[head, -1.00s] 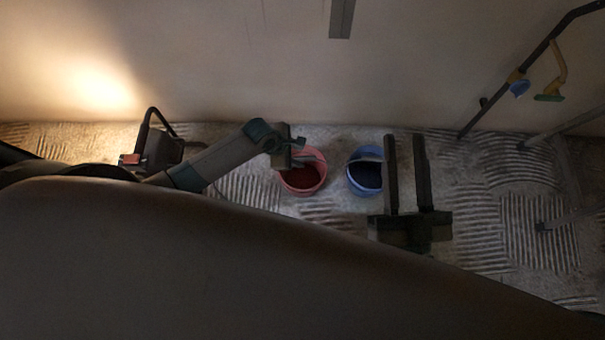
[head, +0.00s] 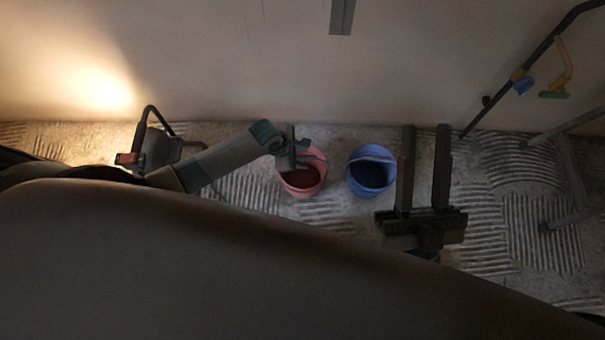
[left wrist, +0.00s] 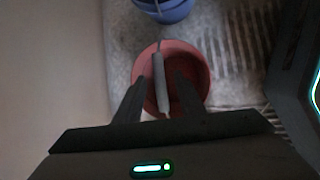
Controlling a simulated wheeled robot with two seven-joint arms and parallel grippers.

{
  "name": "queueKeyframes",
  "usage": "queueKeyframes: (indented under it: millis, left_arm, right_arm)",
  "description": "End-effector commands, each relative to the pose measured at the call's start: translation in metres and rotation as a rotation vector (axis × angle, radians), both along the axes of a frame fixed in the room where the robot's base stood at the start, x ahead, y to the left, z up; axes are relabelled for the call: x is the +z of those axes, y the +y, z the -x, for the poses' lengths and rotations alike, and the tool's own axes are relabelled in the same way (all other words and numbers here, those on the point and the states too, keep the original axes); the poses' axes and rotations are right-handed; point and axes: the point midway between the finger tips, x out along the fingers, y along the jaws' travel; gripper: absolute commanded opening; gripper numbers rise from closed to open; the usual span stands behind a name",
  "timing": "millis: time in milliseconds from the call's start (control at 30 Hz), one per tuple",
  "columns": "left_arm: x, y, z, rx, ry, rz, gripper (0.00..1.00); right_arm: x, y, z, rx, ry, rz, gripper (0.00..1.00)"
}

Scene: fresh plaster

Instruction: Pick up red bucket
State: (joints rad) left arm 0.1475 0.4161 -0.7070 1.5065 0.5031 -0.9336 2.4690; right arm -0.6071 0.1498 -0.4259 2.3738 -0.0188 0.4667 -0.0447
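The red bucket (head: 315,183) stands on the floor near the wall, partly covered by my left gripper (head: 305,163) above it. In the left wrist view the red bucket (left wrist: 197,62) is straight ahead, with a grey handle grip (left wrist: 161,84) across its opening. The two fingers of my left gripper (left wrist: 160,92) are apart on either side of this grip, with gaps showing; whether either touches it I cannot tell. My right gripper (head: 424,160) is open and empty, to the right of the buckets.
A blue bucket (head: 371,178) stands just right of the red one; it also shows in the left wrist view (left wrist: 172,13). A work lamp (head: 160,148) stands at left, lighting the wall (head: 220,60). Metal legs (head: 567,165) stand at right.

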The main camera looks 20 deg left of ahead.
Motion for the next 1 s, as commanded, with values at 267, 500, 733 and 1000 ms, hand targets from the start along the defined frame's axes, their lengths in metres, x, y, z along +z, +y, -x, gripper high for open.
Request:
queueKeyframes:
  millis: [267,500,733,1000]
  left_arm:
    - [-0.019,-0.006,-0.006,0.000,0.000,0.000,0.36]
    - [-0.019,-0.006,-0.006,0.000,0.000,0.000,0.36]
    - [-0.018,-0.006,-0.006,0.000,0.000,0.000,0.36]
    - [-0.018,-0.006,-0.006,0.000,0.000,0.000,0.00]
  right_arm:
    - [0.020,-0.013,-0.003,-0.024,-0.126,-0.030,0.31]
    - [0.021,-0.013,-0.003,-0.025,-0.127,-0.032,0.31]
    - [0.021,-0.013,-0.003,-0.025,-0.126,-0.031,0.31]
    - [0.021,-0.013,-0.003,-0.025,-0.126,-0.031,0.31]
